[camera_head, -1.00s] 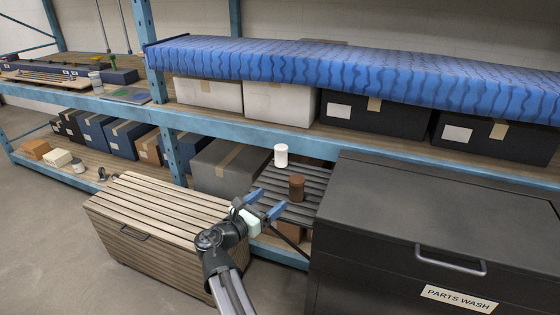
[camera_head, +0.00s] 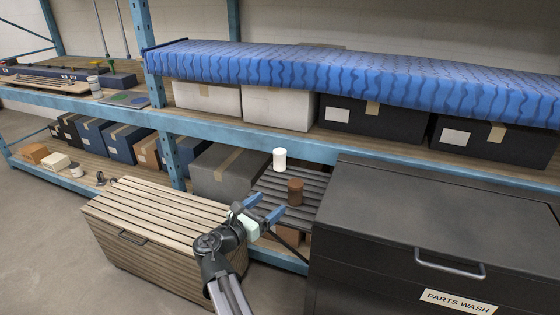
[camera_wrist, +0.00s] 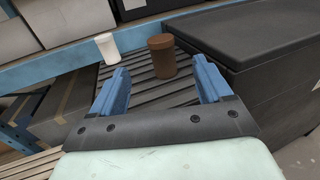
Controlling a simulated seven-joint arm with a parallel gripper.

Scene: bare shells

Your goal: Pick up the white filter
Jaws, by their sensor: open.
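The white filter (camera_head: 280,158) is a small upright cylinder on a dark slatted surface (camera_head: 268,182), near its back edge. A brown cylinder (camera_head: 295,191) stands upright on the same slats, in front and to the right of it. My gripper (camera_head: 268,205) is open and empty, in front of both cylinders and apart from them. In the wrist view, the white filter (camera_wrist: 107,47) is beyond the left finger, and the brown cylinder (camera_wrist: 161,56) is between the open fingers but farther away. My gripper's blue fingers (camera_wrist: 160,88) show fully there.
A black parts-wash chest (camera_head: 430,220) stands close on the right of the slats. A slatted wooden chest (camera_head: 150,215) is on the left. A grey box (camera_head: 226,172) sits left of the filter. A blue shelf beam (camera_head: 240,133) runs behind and above.

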